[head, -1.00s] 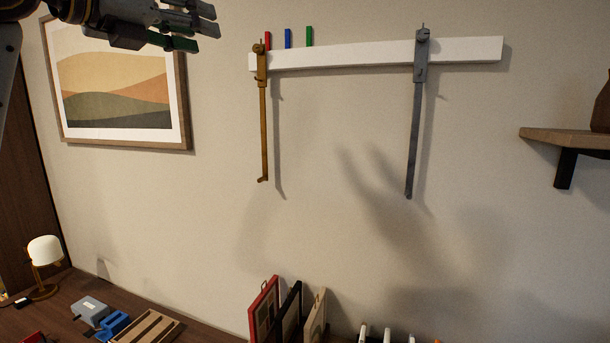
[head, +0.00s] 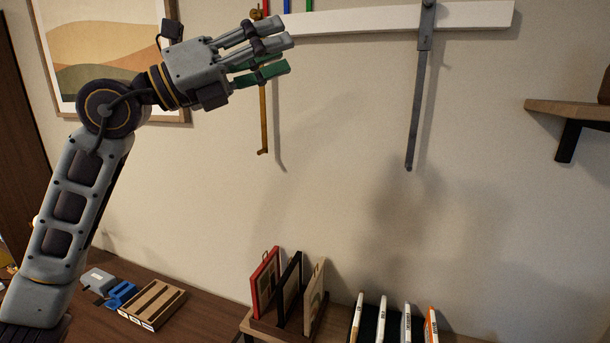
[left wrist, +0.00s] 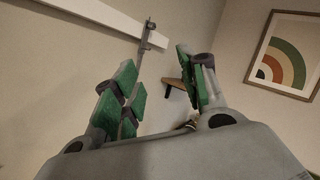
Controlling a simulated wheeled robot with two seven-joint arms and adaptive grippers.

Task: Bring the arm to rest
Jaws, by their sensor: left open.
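My left gripper (head: 270,55) is raised in front of the wall in the head view, its arm coming up from the lower left. Its green-padded fingers point right and hide part of the brass-coloured hanging tool (head: 263,120). In the left wrist view the fingers (left wrist: 160,85) stand wide apart with nothing between them. The gripper is open and empty. My right gripper is in neither view.
A white wall rail (head: 370,20) carries the brass tool and a grey hanging tool (head: 415,110). A wooden shelf (head: 570,108) juts out at right. Below are a rack of framed boards (head: 290,290), books (head: 383,315) and a slatted wooden tray (head: 153,303). The middle wall is clear.

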